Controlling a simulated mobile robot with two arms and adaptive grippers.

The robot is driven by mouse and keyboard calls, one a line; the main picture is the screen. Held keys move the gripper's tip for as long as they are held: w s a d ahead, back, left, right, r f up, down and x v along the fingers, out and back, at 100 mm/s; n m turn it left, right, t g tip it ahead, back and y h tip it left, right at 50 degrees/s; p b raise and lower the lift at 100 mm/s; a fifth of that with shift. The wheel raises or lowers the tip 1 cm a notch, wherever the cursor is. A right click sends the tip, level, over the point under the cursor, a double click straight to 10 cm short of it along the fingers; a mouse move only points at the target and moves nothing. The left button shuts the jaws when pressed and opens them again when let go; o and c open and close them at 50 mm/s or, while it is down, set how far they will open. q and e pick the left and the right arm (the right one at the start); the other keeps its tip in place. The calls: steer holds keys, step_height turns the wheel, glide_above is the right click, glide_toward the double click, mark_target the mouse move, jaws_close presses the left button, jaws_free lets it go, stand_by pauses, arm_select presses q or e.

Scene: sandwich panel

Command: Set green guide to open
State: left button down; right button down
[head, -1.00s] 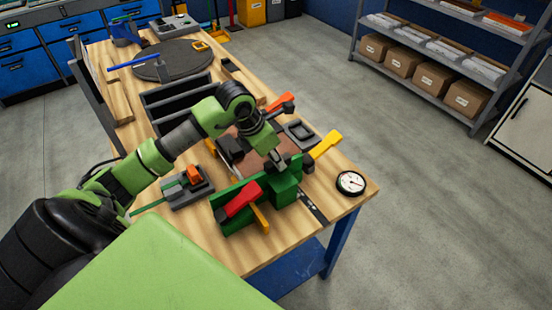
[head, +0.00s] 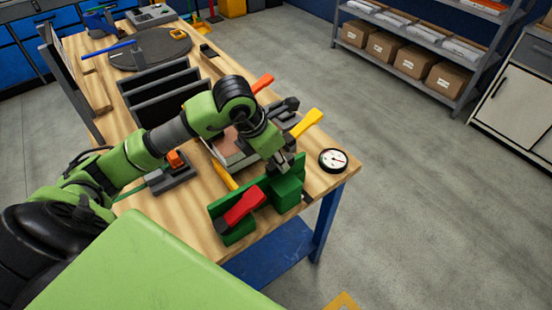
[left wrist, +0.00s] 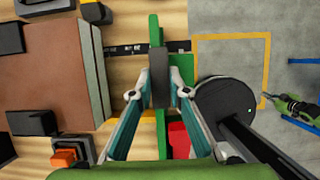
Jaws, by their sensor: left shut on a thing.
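The green guide (head: 288,191) stands near the table's front edge, beside the sandwich panel's tray. It is a long upright green strip with a block, and a red lever (head: 243,207) lies on its near end. My left gripper (head: 284,165) is at the guide's far part, pointing down. In the left wrist view the green guide (left wrist: 161,138) runs up the middle, and my left gripper's fingers are closed on a dark grey upright piece (left wrist: 159,72) at the guide. A yellow bar (head: 223,175) lies on the panel side. My right gripper (left wrist: 275,100) shows small at the wrist view's right.
The brown panel (left wrist: 50,65) is left of the guide in the wrist view. A yellow lever (head: 307,123), an orange lever (head: 262,83) and a round gauge (head: 333,160) are near the right edge. A small grey fixture (head: 172,172) with an orange block is left. Open floor lies beyond.

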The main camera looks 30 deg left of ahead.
arm_select(q)
steer(key=c, duration=1.9)
jaws_free()
steer(key=shift+d, duration=0.1)
steer(key=shift+r, duration=0.1)
steer(key=v, duration=1.2)
arm_select(e)
steer(key=shift+d, duration=0.55)
